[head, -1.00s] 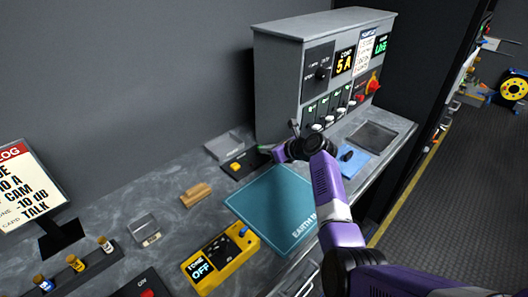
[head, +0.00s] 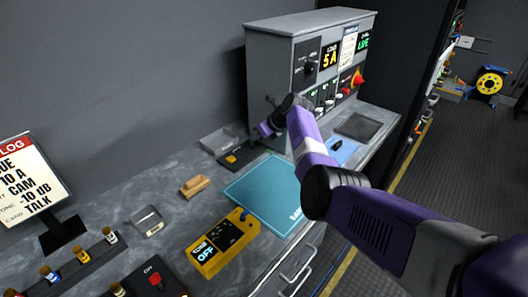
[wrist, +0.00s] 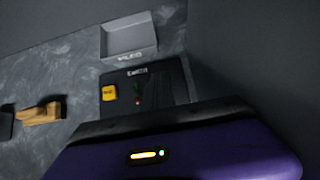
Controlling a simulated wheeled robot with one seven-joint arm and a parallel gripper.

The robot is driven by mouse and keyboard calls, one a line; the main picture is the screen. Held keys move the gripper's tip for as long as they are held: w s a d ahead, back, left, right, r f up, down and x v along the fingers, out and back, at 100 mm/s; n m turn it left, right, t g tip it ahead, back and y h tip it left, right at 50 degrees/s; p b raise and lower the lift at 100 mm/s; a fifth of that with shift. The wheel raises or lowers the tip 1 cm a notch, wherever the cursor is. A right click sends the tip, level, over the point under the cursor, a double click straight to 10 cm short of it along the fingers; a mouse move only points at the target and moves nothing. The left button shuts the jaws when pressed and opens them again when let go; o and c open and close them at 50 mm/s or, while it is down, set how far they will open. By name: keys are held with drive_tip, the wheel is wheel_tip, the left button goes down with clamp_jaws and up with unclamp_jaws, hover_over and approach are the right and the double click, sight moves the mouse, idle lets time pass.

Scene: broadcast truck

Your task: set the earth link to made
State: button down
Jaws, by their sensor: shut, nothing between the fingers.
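I cannot read whether the link is made. My gripper (head: 264,132) is shut and empty, above and to the right of the plate in the head view. In the wrist view my purple hand hides the plate's near edge.
A grey tray (head: 219,140) sits behind the plate. The grey cabinet (head: 285,75) with switches stands close behind my gripper. A teal mat (head: 262,190), a wooden block (head: 194,186) and a yellow tone box (head: 222,243) lie in front.

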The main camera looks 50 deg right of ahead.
drive_tip(key=shift+w, duration=0.15)
drive_tip(key=shift+a, duration=0.1)
drive_tip(key=shift+r+p, duration=0.85)
drive_tip(key=shift+p, duration=0.2)
drive_tip(key=shift+s+r+p, duration=0.2)
drive_tip(key=shift+s+p, duration=0.1)
drive_tip(key=shift+p, duration=0.15)
drive_tip(key=p+v, duration=0.2)
drive_tip(key=v, duration=1)
drive_tip(key=shift+w+r, duration=0.3)
drive_tip(key=shift+r, duration=0.2)
